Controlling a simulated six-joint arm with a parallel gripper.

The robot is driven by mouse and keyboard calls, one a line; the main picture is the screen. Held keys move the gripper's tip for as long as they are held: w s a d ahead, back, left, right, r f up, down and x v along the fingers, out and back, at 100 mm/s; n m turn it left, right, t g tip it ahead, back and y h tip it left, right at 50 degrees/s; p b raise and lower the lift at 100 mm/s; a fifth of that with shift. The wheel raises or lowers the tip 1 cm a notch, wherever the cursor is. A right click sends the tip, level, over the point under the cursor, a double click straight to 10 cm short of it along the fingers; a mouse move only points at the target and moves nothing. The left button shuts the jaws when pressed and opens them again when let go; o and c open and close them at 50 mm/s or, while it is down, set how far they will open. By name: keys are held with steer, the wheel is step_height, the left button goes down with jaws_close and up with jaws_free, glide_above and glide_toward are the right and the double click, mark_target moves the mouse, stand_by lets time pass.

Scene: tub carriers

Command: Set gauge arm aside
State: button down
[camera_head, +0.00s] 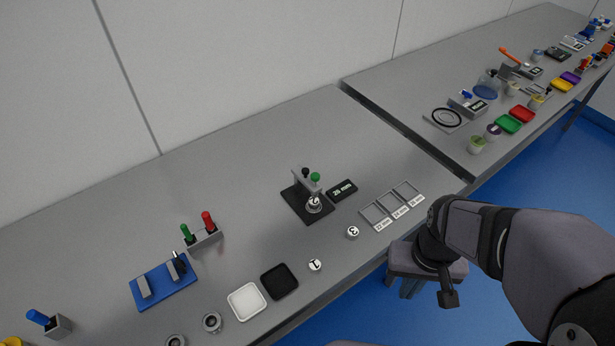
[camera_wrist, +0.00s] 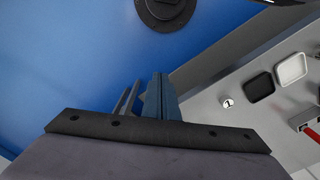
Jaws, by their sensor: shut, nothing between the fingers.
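The gauge stand has a black base (camera_head: 296,203) and a grey upright with a gauge arm (camera_head: 306,184) on top. A black knob and a green knob (camera_head: 315,177) sit at its upper end. A white numbered piece (camera_head: 314,203) is on the base beneath the arm. My gripper (camera_head: 401,285) is shut and empty, off the table's front edge over the blue floor, well to the right of and nearer than the stand. The shut fingers also show in the wrist view (camera_wrist: 155,98); the gauge stand is not seen there.
A small black display (camera_head: 342,189) and a slotted tray (camera_head: 370,215) with mm labels are right of the stand. Loose numbered pieces (camera_head: 352,232), a black tray (camera_head: 279,281) and a white tray (camera_head: 247,301) lie in front. A blue fixture (camera_head: 163,286) stands left. Behind the stand is clear.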

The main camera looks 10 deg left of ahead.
steer(key=c, duration=2)
jaws_free()
steer(key=o, duration=0.3)
steer(key=shift+w+a+r, duration=0.1)
steer(key=shift+w, duration=0.3)
steer(key=n+t+y, duration=0.2)
steer(key=n+t, duration=0.2)
steer(key=n, duration=0.1)
glide_toward(306, 170)
steer(key=shift+p+x, duration=1.15)
steer(key=shift+x, duration=3.05)
steer(key=shift+a, duration=0.1)
steer(key=shift+c, duration=0.2)
jaws_close()
